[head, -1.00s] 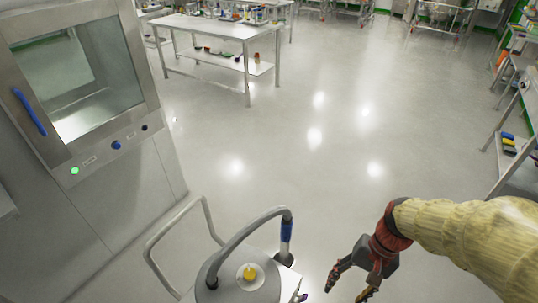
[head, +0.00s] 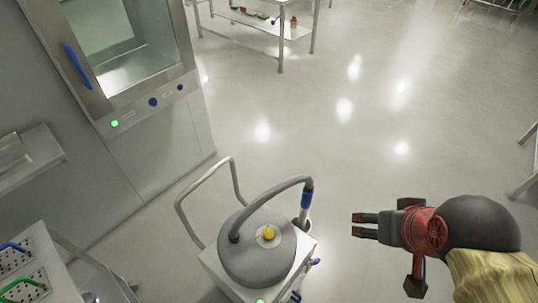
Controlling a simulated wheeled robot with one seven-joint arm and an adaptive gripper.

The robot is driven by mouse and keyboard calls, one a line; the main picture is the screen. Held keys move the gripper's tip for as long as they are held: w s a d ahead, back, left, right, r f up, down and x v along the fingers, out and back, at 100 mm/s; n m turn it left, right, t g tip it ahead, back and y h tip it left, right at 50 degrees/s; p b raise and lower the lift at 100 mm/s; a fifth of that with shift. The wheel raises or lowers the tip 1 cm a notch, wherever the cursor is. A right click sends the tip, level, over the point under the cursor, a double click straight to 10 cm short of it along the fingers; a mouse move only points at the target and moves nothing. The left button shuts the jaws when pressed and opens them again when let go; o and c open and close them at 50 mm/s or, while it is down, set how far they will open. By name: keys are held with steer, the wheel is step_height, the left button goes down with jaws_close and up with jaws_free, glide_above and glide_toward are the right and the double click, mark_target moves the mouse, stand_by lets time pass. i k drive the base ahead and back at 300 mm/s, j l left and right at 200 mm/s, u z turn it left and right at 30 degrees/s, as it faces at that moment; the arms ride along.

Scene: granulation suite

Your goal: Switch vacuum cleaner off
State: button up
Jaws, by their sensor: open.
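The vacuum cleaner (head: 243,262) stands on the floor at the bottom middle of the head view. It has a domed grey top with a yellow knob (head: 268,233), a grey hose (head: 265,198) ending in a blue cuff, and a tubular push handle (head: 181,212). A green light (head: 260,301) shows on its body at the bottom picture edge. My gripper (head: 358,225) is to the right of the vacuum, pointing left, open and empty. A clear gap lies between its fingertips and the hose.
A steel cabinet with a glass door (head: 128,60), blue handle and green-lit button stands at left. A trolley with perforated trays (head: 22,265) is at lower left. A table (head: 281,50) stands at the back. The floor right of centre is clear.

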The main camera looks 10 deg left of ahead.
mark_target(268, 233)
steer(key=k+u, duration=0.2)
steer(key=u, duration=0.2)
steer(key=k+j+u, duration=0.1)
steer(key=u, duration=0.3)
steer(key=k+j, duration=0.05)
steer(key=k, duration=0.05)
